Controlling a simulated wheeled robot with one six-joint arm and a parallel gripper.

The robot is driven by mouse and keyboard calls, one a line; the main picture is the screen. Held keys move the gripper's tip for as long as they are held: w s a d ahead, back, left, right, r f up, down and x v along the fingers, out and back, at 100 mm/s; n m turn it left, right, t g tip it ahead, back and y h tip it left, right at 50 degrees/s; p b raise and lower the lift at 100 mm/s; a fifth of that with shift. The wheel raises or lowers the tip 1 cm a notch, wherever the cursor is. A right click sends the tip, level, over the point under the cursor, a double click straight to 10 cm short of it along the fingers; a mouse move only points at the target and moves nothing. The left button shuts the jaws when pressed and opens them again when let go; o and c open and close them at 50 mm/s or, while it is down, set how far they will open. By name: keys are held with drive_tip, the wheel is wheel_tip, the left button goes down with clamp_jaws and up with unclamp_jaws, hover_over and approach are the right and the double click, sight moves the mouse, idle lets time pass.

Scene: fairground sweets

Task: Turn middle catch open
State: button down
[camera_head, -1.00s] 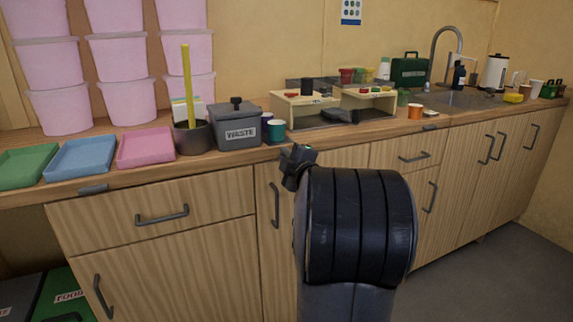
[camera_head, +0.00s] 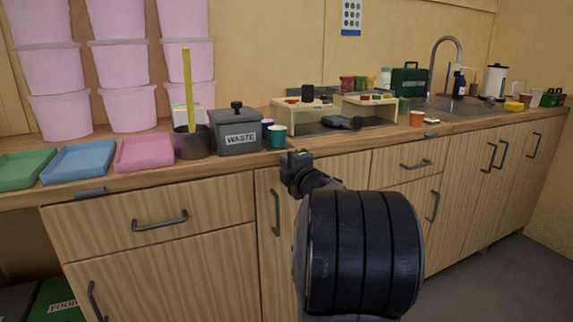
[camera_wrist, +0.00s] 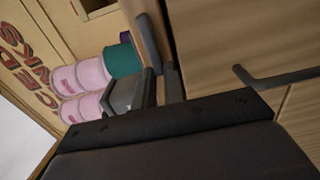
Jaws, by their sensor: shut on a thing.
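My gripper (camera_head: 297,160) is at the front edge of the worktop (camera_head: 210,163), just right of the waste bin and teal cup in the head view. In the wrist view its fingers (camera_wrist: 160,88) are close together at the worktop edge. A dark grey bar, which looks like the middle catch (camera_wrist: 147,40), runs along that edge into the fingers, and they are shut on it. My gripper hides the catch in the head view, so its exact angle cannot be told. A similar grey catch (camera_head: 90,193) sits on the worktop edge at the left.
The grey waste bin (camera_head: 238,132) and teal cup (camera_head: 277,136) stand close behind my gripper. Green, blue and pink trays (camera_head: 145,152) lie to the left. A cupboard handle (camera_head: 275,212) sticks out below. Floor is clear at the right.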

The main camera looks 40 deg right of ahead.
drive_tip(key=c, duration=1.5)
unclamp_jaws()
drive_tip(key=p+v, duration=0.2)
drive_tip(key=v, duration=0.9)
drive_tip(key=shift+f, duration=0.1)
drive_tip(key=shift+w+d, duration=0.1)
drive_tip(key=shift+w, duration=0.05)
drive_tip(key=b+x, duration=0.1)
drive_tip(key=x, duration=0.9)
drive_tip(key=shift+w+b, duration=0.35)
